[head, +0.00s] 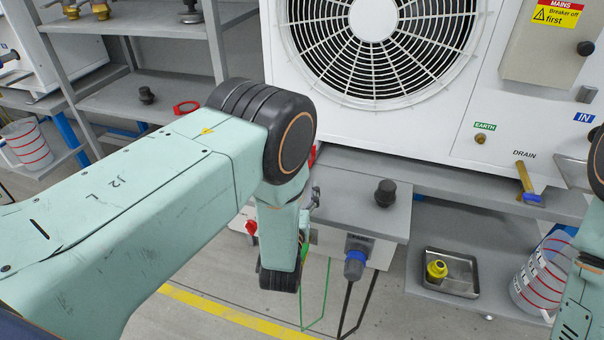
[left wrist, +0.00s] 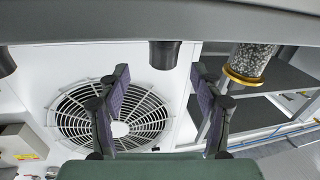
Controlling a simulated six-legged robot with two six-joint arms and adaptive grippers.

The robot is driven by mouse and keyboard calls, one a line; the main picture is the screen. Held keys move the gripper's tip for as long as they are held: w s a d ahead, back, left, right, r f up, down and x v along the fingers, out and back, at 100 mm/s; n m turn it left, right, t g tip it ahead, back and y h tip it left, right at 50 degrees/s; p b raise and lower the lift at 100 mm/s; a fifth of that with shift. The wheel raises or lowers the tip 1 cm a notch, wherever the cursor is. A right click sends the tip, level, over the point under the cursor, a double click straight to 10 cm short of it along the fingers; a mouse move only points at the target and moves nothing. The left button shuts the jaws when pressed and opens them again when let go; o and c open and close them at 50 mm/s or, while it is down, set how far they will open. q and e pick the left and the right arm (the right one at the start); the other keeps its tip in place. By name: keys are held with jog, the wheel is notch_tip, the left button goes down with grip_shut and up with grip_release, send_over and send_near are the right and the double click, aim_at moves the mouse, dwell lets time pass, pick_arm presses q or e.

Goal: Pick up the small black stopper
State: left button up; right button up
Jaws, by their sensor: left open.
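A small black stopper (head: 385,192) stands upright on the grey bench top below the big fan unit. A similar black piece (head: 147,95) stands on the left shelf. My left gripper (left wrist: 160,84) is open, its two fingers spread with nothing between the pads. I cannot tell which of these is the stopper on the bench. In the head view my left arm hides most of its gripper. My right gripper is not seen.
The white fan unit (head: 480,135) stands behind the bench (head: 355,215). A blue-grey plug (head: 355,262) hangs at the bench front. Lower right are a metal tray (head: 460,282) with a yellow piece (head: 437,270) and a clear jug (head: 540,278). A red ring (head: 186,107) lies on the left shelf.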

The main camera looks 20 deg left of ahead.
pick_arm(q)
jog(key=shift+w+a+r+b, duration=0.2)
jog(key=shift+w+a+b, duration=0.15)
jog(key=shift+w, duration=0.3)
jog(key=w, duration=0.1)
jog(key=w+b, duration=0.1)
jog(key=w, duration=0.1)
jog(key=w+a+b, duration=0.1)
jog(key=shift+w+f, duration=0.2)
jog(key=shift+w, duration=0.15)
jog(key=shift+w+r, duration=0.2)
jog(key=shift+w, duration=0.05)
jog(key=shift+w, duration=0.15)
jog(key=shift+f, duration=0.1)
jog(key=c, duration=1.1)
